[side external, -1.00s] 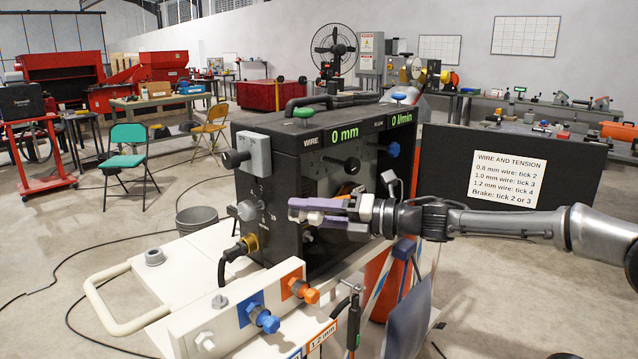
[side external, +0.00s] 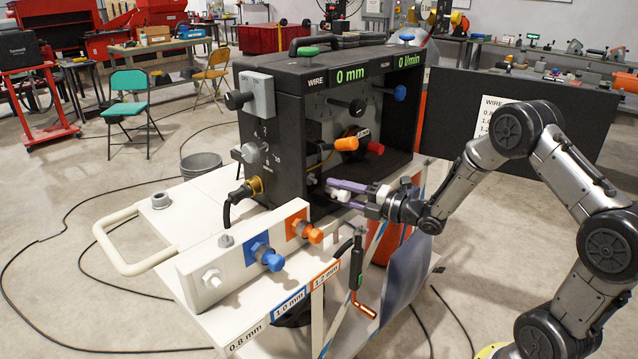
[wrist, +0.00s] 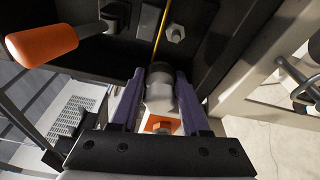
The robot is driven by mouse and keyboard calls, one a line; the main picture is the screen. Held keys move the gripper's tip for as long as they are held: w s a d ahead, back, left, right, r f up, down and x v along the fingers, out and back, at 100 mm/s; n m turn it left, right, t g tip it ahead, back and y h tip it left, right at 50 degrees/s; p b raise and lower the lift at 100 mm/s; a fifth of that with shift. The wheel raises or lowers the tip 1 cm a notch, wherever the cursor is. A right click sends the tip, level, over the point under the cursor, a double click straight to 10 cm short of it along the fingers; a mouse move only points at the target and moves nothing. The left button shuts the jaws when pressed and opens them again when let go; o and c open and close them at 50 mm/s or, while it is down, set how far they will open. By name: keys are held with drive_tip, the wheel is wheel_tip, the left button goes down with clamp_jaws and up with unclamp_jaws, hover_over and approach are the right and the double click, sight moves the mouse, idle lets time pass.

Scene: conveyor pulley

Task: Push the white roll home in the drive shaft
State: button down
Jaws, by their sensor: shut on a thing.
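My gripper (side external: 347,191) has purple fingers and is at the low front of the black machine's open bay (side external: 318,130). In the wrist view my gripper (wrist: 160,84) is shut on the white roll (wrist: 160,92), which lies between the two fingers. A dark round part (wrist: 159,69) is at the roll's far end. I cannot tell whether it is the drive shaft, or how far the roll sits on it. In the side view the roll is mostly hidden by the fingers.
An orange-ended lever (side external: 346,144) stands out inside the bay above my gripper; its orange handle (wrist: 42,38) is at upper left in the wrist view. A white block with blue and orange knobs (side external: 208,282) stands in front. A black panel (side external: 458,110) is behind my arm.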

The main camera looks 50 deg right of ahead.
sight(316, 181)
drive_tip(key=shift+s+d+f+m+h, duration=0.1)
drive_tip(key=shift+d+f+m+h, duration=0.2)
drive_tip(key=shift+d+f, duration=0.25)
drive_tip(key=shift+s+d+f+m+h, duration=0.1)
drive_tip(key=shift+d+f+m+h, duration=0.15)
drive_tip(key=shift+d, duration=0.35)
drive_tip(key=shift+w, duration=2.75)
drive_tip(key=shift+w, duration=0.1)
drive_tip(key=shift+w, duration=0.35)
drive_tip(key=shift+w, duration=1.2)
drive_tip(key=shift+c, duration=1.5)
unclamp_jaws()
drive_tip(key=shift+f, duration=0.1)
